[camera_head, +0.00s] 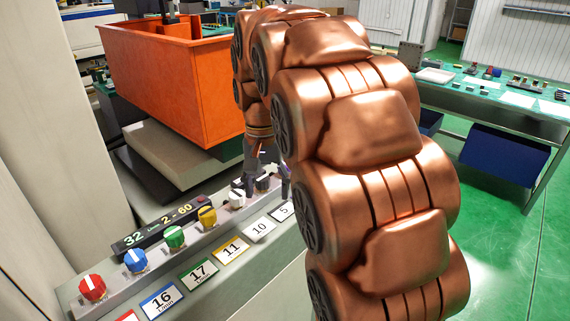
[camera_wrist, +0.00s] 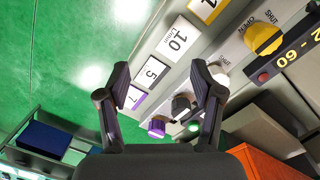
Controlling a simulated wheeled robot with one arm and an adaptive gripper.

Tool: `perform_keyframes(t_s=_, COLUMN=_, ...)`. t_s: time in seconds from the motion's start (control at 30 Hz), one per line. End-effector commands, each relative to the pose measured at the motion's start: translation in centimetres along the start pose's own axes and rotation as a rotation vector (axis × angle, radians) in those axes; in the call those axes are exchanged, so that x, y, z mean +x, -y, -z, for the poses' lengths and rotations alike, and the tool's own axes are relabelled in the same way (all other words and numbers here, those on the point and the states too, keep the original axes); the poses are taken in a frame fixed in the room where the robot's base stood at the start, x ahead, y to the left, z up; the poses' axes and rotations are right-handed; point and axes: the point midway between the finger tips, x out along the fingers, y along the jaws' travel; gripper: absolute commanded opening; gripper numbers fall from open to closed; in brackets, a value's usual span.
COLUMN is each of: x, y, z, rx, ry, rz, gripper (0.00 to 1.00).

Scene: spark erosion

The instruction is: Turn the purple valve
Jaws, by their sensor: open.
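The purple valve (camera_wrist: 157,127) is a small knob with a purple body and a pale top at the end of the valve row in the wrist view. It sits beside a purple-edged label marked 7 (camera_wrist: 136,97). In the wrist picture the purple and black valves (camera_wrist: 182,105) appear between the fingers; contact is not visible. In the head view my gripper (camera_head: 267,186) is over the row's far end.
Along the panel are white (camera_head: 237,198), yellow (camera_head: 207,216), green (camera_head: 175,236), blue (camera_head: 135,259) and red (camera_head: 92,287) valves. An orange tank (camera_head: 170,85) stands behind. A green-topped workbench (camera_head: 490,98) is at right, with open green floor before it.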

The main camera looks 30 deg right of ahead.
Motion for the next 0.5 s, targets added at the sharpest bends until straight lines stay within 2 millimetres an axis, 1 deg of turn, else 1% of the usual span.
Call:
perform_keyframes(t_s=0.03, x=-0.4, y=0.1, z=2.0, rx=0.041, ry=-0.009, rz=0.005, gripper=0.66)
perform_keyframes(t_s=0.1, x=-0.8, y=0.2, z=4.2, rx=0.096, ry=-0.014, rz=0.008, gripper=0.66)
perform_keyframes(t_s=0.17, x=-1.2, y=0.2, z=6.0, rx=0.143, ry=-0.017, rz=0.011, gripper=0.66)
perform_keyframes(t_s=0.2, x=-1.4, y=0.2, z=7.3, rx=0.174, ry=-0.021, rz=0.014, gripper=0.66)
perform_keyframes(t_s=0.27, x=-1.7, y=0.1, z=9.2, rx=0.219, ry=-0.027, rz=0.018, gripper=0.66)
perform_keyframes(t_s=0.3, x=-1.8, y=0.0, z=10.5, rx=0.249, ry=-0.032, rz=0.022, gripper=0.66)
perform_keyframes(t_s=0.5, x=-2.1, y=-0.9, z=15.8, rx=0.383, ry=-0.046, rz=0.039, gripper=0.66)
